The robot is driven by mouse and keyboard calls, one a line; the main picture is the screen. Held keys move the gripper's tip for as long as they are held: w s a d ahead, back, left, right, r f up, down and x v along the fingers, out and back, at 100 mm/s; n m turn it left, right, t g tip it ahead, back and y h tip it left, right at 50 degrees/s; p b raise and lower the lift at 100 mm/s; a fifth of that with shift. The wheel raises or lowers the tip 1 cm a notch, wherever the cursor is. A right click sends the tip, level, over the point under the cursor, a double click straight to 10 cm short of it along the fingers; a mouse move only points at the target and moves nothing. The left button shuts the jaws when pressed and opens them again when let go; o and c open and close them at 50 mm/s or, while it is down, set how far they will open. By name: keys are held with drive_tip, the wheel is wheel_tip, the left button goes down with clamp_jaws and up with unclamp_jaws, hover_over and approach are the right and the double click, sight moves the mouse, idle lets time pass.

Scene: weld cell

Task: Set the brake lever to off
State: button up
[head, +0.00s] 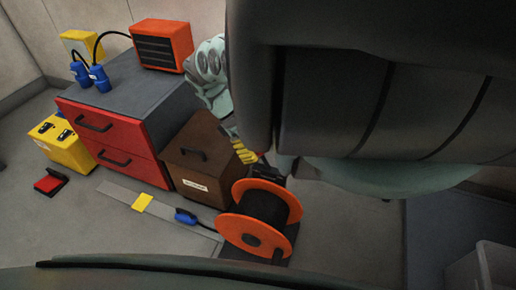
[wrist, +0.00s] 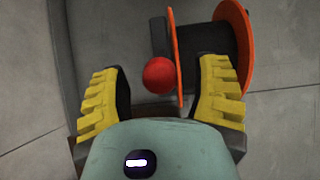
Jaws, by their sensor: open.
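The cable reel (head: 238,232) has orange flanges and a dark drum, and stands on the floor in the head view. In the wrist view the reel's orange flange (wrist: 174,50) is edge-on, right of a red ball knob (wrist: 158,75). The knob appears to belong to the brake lever; a dark bar (wrist: 158,38) shows beyond it. My gripper (wrist: 160,95) is open, with yellow ribbed fingers on either side of the knob and flange. I cannot tell whether they touch. In the head view my gripper (head: 247,152) is partly hidden by my arm, and the knob is not visible.
A brown box (head: 190,160) stands behind the reel, beside a red drawer cabinet (head: 130,145) bearing an orange heater (head: 162,45) and blue plugs (head: 98,80). A blue connector (head: 186,216) lies on the floor left of the reel. A pale bin (head: 490,268) stands at lower right.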

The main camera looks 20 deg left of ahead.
drive_tip(key=v, duration=1.1)
drive_tip(key=shift+r, duration=0.15)
drive_tip(key=shift+a, duration=0.1)
